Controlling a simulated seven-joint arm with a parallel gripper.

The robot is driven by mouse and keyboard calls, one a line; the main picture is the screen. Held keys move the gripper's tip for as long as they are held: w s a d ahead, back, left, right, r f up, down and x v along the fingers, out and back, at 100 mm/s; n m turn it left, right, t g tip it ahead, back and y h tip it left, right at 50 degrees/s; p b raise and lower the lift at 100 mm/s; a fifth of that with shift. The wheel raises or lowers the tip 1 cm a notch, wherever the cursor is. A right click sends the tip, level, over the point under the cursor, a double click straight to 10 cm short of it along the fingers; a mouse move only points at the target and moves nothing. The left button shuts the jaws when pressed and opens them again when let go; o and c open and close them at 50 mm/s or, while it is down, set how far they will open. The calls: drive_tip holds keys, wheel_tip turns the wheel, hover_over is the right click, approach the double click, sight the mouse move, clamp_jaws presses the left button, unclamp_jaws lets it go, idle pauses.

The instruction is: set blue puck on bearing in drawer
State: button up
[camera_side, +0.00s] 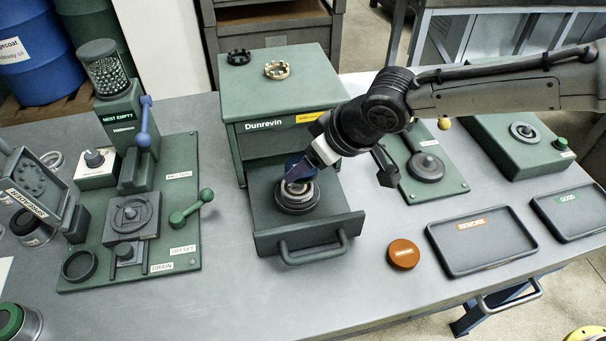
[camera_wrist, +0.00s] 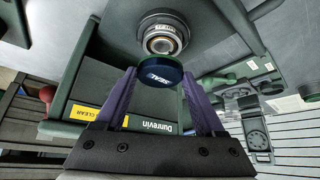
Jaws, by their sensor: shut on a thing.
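The blue puck (camera_wrist: 160,72) is between the purple fingertips of my gripper (camera_wrist: 159,78), which is shut on it. The puck also shows as a dark blue shape in the side view (camera_side: 296,164), partly behind the fingers. The bearing (camera_wrist: 163,41) sits in a dark round holder in the open drawer (camera_side: 262,228). In the side view my gripper (camera_side: 298,176) is over the bearing's holder (camera_side: 297,205). The puck appears raised above the bearing, and the fingers hide part of the bearing there.
The green Dunrevin cabinet (camera_side: 280,85) stands behind the drawer, with a black ring (camera_side: 238,57) and a tan ring (camera_side: 277,70) on top. An orange puck (camera_side: 403,254) lies right of the drawer. The rework tray (camera_side: 480,268) and good tray (camera_side: 575,232) are farther right.

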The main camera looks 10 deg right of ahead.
sight(310, 172)
drive_tip(key=shift+w+a+f, duration=0.25)
drive_tip(key=shift+f, duration=0.1)
drive_tip(key=shift+w+a+f, duration=0.1)
drive_tip(key=shift+f, duration=0.8)
drive_tip(key=shift+w+a+f, duration=0.1)
drive_tip(key=shift+f, duration=0.75)
drive_tip(key=shift+f, duration=0.15)
drive_tip(key=o, duration=1.4)
drive_tip(key=shift+s+d+r, duration=0.15)
drive_tip(key=shift+s+r, duration=0.05)
drive_tip(key=shift+r, duration=0.25)
drive_tip(key=v, duration=1.1)
drive_tip(key=shift+s+d+r, duration=0.1)
